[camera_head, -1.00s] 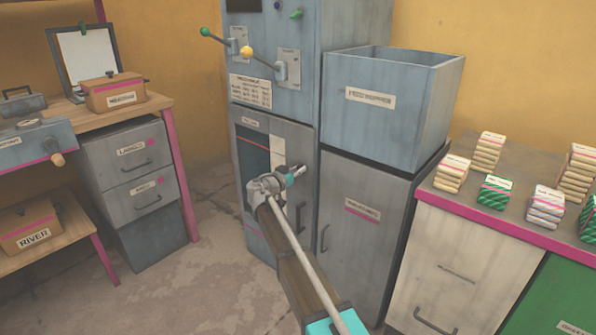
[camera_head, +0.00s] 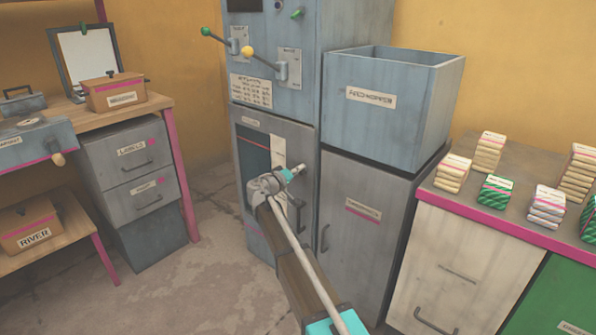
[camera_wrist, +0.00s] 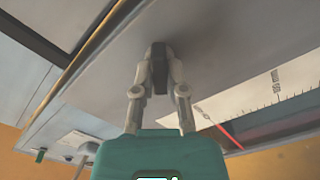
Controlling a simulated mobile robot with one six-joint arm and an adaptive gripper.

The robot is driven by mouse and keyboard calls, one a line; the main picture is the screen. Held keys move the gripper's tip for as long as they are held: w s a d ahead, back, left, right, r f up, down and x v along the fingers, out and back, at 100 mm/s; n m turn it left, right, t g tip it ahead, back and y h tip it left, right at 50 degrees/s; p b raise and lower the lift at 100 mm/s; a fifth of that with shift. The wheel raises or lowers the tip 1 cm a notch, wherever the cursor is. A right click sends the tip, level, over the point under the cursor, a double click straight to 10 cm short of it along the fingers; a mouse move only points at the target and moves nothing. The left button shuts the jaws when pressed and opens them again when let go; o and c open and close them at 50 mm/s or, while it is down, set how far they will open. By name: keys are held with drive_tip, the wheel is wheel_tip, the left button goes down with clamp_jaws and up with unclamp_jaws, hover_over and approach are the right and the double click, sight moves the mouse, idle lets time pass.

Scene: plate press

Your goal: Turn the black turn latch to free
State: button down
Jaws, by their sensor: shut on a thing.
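The black turn latch (camera_wrist: 157,62) shows in the wrist view as a short dark piece against a grey panel. My gripper (camera_wrist: 159,75) has its two pale fingers shut on it, one on each side. In the head view my gripper (camera_head: 296,171) is at the front of the grey door (camera_head: 302,150) in the blue-grey press cabinet. There the latch is hidden behind my gripper, and I cannot read its angle.
A dark door handle (camera_head: 300,215) is just below my gripper. A blue-grey bin (camera_head: 390,125) stands on a cabinet to the right. Levers with a green knob (camera_head: 206,32) and a yellow knob (camera_head: 246,52) stick out above. The floor to the left is clear.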

drive_tip(key=n, duration=0.3)
drive_tip(key=shift+w+n, duration=0.1)
drive_tip(key=shift+n, duration=0.3)
drive_tip(key=shift+a+f+n, duration=0.1)
drive_tip(key=shift+n, duration=1.8)
drive_tip(key=c, duration=0.7)
unclamp_jaws()
drive_tip(key=shift+v, duration=6)
